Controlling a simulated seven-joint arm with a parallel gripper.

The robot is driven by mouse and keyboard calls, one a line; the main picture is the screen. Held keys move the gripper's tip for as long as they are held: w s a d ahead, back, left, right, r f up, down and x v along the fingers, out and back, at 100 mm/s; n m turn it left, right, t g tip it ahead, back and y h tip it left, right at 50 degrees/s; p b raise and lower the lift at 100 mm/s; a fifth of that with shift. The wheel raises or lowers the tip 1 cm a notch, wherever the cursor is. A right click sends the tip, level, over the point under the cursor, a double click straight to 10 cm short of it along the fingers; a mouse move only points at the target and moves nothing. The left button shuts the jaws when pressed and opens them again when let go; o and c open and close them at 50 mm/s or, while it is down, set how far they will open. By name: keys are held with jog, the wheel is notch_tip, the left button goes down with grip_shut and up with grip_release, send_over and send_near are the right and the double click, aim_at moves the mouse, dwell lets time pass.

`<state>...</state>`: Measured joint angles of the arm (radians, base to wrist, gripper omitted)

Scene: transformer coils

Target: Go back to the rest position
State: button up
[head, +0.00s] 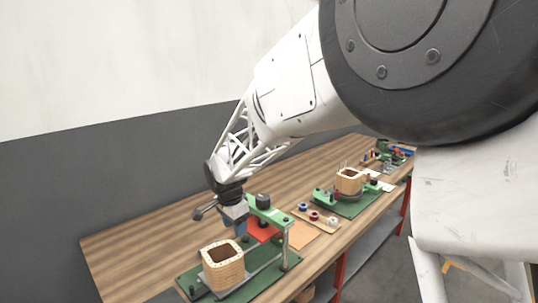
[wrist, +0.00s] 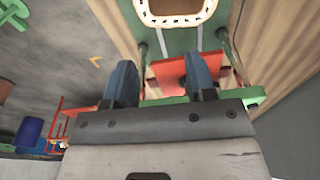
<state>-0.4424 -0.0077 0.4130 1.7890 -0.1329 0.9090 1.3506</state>
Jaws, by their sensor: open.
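My gripper (head: 240,226) hangs over the near green fixture, beside its green bridge, in the head view. In the wrist view its two blue fingers (wrist: 161,82) are apart, with nothing visible held between them. A tan coil (head: 223,267) with a square opening stands on the near fixture's green base (head: 262,289). The coil also shows at the top of the wrist view (wrist: 176,20). A red plate (head: 262,232) sits under the green bridge (head: 268,212); in the wrist view the red plate (wrist: 170,72) shows beyond the fingers. Contact between gripper and fixture cannot be told.
The wooden bench (head: 140,243) runs back to the right, with bare wood left of the fixtures. A second green fixture (head: 357,208) holds another tan coil (head: 349,182). A small board with spools (head: 315,217) lies between the fixtures. Small parts (head: 388,154) crowd the far end.

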jog(key=s+d+r+n, duration=0.1)
jog(key=s+d+r, duration=0.25)
jog(key=d, duration=0.25)
jog(key=s+d+r+n, duration=0.1)
jog(key=s+d+r, duration=0.25)
jog(key=d, duration=0.25)
jog(key=s+d+n, duration=0.2)
jog(key=s+d, duration=0.3)
jog(key=s, duration=0.4)
jog(key=s+d+r+n+t, duration=0.1)
jog(key=s+d+n, duration=0.1)
jog(key=s+d, duration=0.4)
jog(key=s+d+n, duration=0.3)
jog(key=s+d, duration=0.3)
jog(key=s, duration=0.8)
jog(key=shift+d+r+t+y, duration=0.25)
jog(key=shift+r+t+y, duration=0.05)
jog(key=shift+r+y, duration=0.1)
